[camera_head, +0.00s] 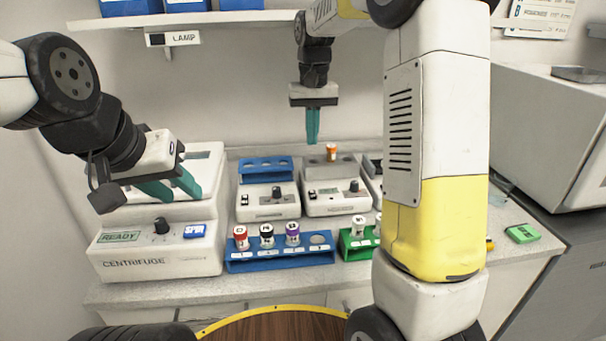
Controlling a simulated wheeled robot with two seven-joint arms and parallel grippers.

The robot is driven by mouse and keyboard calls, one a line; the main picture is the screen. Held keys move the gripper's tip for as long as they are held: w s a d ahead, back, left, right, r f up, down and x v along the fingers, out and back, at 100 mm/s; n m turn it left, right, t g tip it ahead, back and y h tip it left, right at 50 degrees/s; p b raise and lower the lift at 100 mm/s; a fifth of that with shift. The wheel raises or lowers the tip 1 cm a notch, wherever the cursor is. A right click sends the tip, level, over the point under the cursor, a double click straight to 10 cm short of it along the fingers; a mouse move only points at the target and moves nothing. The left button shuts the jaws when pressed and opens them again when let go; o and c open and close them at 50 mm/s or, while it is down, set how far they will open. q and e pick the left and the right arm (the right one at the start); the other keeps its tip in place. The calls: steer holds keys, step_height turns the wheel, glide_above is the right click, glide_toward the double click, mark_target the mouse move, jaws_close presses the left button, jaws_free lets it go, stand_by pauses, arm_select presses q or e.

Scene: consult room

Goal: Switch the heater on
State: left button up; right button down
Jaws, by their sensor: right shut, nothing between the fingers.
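Two small white bench units with a switch and a knob stand side by side at the back of the bench; their labels are too small to read, so I cannot tell which is the heater. The left unit (268,203) has a blue rack (266,168) on top. The right unit (337,203) has an orange-capped vial (331,152) on top. My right gripper (312,138) is shut and empty, pointing down above the back of the units, apart from them. My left gripper (170,189) has its teal fingers apart, in front of the centrifuge's upper part.
The centrifuge (150,262) stands at the left. A blue rack (280,259) with several capped tubes and a green rack (352,249) stand in front of the units. My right arm hides part of the bench. A green block (522,233) lies at the right.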

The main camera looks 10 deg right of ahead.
steer(key=shift+w+f, duration=0.2)
steer(key=shift+w, duration=0.05)
steer(key=shift+f, duration=0.1)
glide_toward(310, 182)
steer(key=s+f, duration=0.1)
steer(key=f, duration=0.1)
steer(key=s+f, duration=0.2)
steer(key=s+a+f, duration=0.1)
steer(key=s+f, duration=0.1)
steer(key=shift+s, duration=0.2)
steer(key=shift+f, duration=0.15)
stand_by(0.3)
